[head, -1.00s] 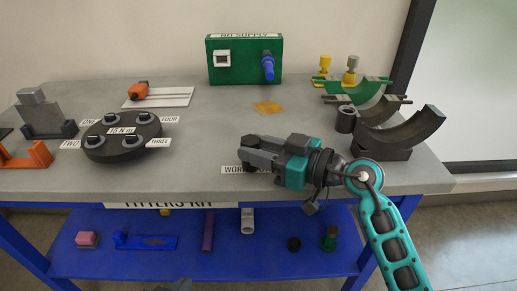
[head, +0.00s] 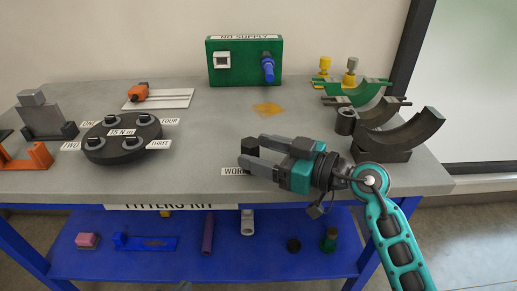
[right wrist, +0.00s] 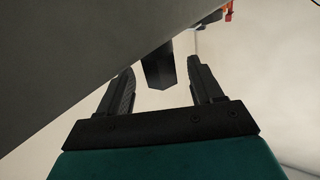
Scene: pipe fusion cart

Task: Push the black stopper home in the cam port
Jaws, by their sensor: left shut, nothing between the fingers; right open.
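A small dark block (head: 249,146), possibly the black stopper, shows at the fingertips of my right gripper (head: 262,155). In the right wrist view, the block (right wrist: 158,68) lies beyond and between the open fingers of that gripper (right wrist: 160,82), with gaps on both sides. I cannot tell whether it sits in a port. I cannot identify the cam port for certain.
A green supply panel (head: 244,80) with a white socket and blue plug stands at the back. A round dark disc (head: 123,148) with several posts is at left. Curved dark saddles (head: 415,135) stand at right.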

